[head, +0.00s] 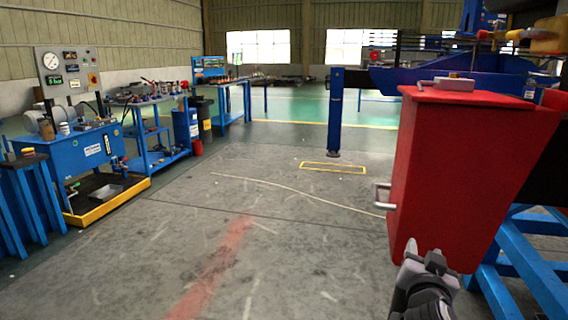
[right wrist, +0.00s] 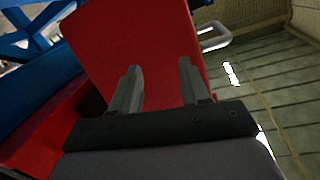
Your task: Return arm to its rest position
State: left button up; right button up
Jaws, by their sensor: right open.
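My right gripper (head: 424,258) is at the lower right of the head view, just in front of the lower part of a large red box (head: 465,180). In the right wrist view its two fingers (right wrist: 160,85) stand apart with nothing between them. The red box (right wrist: 140,40) fills the space beyond the fingertips there. I cannot tell whether the fingers touch it. My left gripper does not show in the head view.
A metal handle (head: 382,196) sticks out from the box's left side. A blue frame (head: 525,265) stands at the right. A blue post (head: 335,112) stands behind. Blue workbenches (head: 85,150) line the left. The floor in the middle is mostly clear.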

jog(key=s+a+f+n+g+y, duration=0.1)
jog(key=s+a+f+n+y, duration=0.15)
jog(key=s+f, duration=0.4)
jog(key=s+a+f+n+g+y, duration=0.1)
jog(key=s+a+f+n+y, duration=0.2)
jog(key=f, duration=0.7)
jog(key=s+a+f+n+g+y, duration=0.2)
jog(key=s+f, duration=0.3)
jog(key=s, duration=0.5)
jog(key=s+a+f+n+g+y, duration=0.2)
jog(key=s+f, duration=0.2)
jog(key=s, duration=0.5)
notch_tip(320, 180, up, 15)
jog(key=d+p, duration=0.1)
jog(key=p, duration=1.6)
jog(key=shift+s+d+t+h, duration=0.3)
jog(key=shift+s+h, duration=0.05)
jog(key=shift+h, duration=0.1)
jog(key=shift+f, duration=0.1)
jog(key=shift+s, duration=0.1)
